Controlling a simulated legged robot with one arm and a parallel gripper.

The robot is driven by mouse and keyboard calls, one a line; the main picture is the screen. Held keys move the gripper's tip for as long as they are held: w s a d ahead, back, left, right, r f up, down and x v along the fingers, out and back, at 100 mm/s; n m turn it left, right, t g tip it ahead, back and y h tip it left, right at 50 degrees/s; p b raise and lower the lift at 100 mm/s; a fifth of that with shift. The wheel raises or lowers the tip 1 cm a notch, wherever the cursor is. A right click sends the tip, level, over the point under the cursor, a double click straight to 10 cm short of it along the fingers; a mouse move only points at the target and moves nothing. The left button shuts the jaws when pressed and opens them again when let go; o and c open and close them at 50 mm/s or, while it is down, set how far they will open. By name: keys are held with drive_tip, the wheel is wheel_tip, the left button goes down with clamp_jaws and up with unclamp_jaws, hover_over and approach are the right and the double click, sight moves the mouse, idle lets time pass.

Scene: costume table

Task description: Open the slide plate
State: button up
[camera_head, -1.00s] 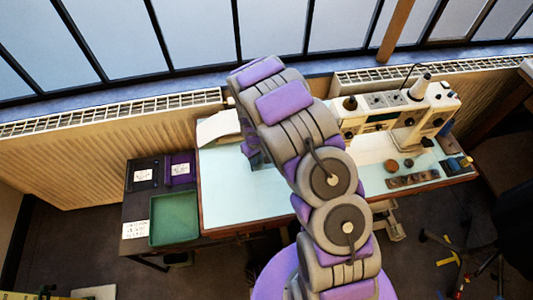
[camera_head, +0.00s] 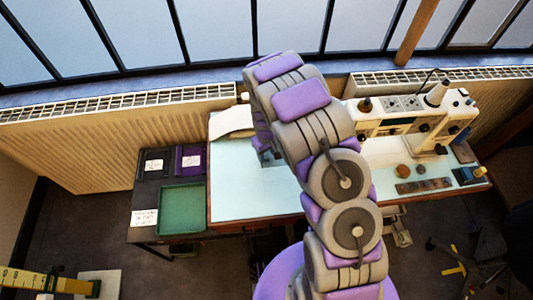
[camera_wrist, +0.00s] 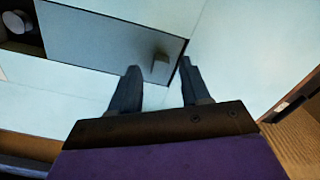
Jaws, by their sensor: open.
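In the wrist view, the slide plate (camera_wrist: 105,38) is a flat grey-blue panel in a pale surface, with a small raised tab (camera_wrist: 160,67) near its right end. A dark opening (camera_wrist: 22,38) with a round pale part in it lies past the plate's left end. My gripper (camera_wrist: 157,78) is open, its two dark fingers spread on either side of the tab in the picture. I cannot tell whether they touch anything. In the head view, my arm hides the gripper and the plate.
A white sewing machine (camera_head: 405,118) stands on the light blue table (camera_head: 240,190) to the right of my arm. A green tray (camera_head: 182,210) and dark boxes sit on a low stand at left. A radiator (camera_head: 90,145) and windows line the back.

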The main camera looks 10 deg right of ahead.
wheel_tip(320, 180, up, 16)
drive_tip(key=p, duration=0.2)
drive_tip(key=shift+p, duration=0.35)
drive_tip(key=shift+r, duration=0.1)
drive_tip(key=s+d+r+m, duration=0.2)
drive_tip(key=s+d+r, duration=0.1)
drive_tip(key=s+r, duration=0.4)
drive_tip(key=s+d+r+m, duration=0.1)
drive_tip(key=s+d+r, duration=0.1)
drive_tip(key=s+r, duration=0.5)
drive_tip(key=s+d+r+m+g, duration=0.1)
drive_tip(key=s+r, duration=0.1)
drive_tip(key=s, duration=0.9)
drive_tip(key=s+d+r+m, duration=0.1)
drive_tip(key=s+r, duration=0.2)
drive_tip(key=s, duration=0.8)
drive_tip(key=shift+r+g, duration=0.3)
drive_tip(key=shift+g, duration=0.1)
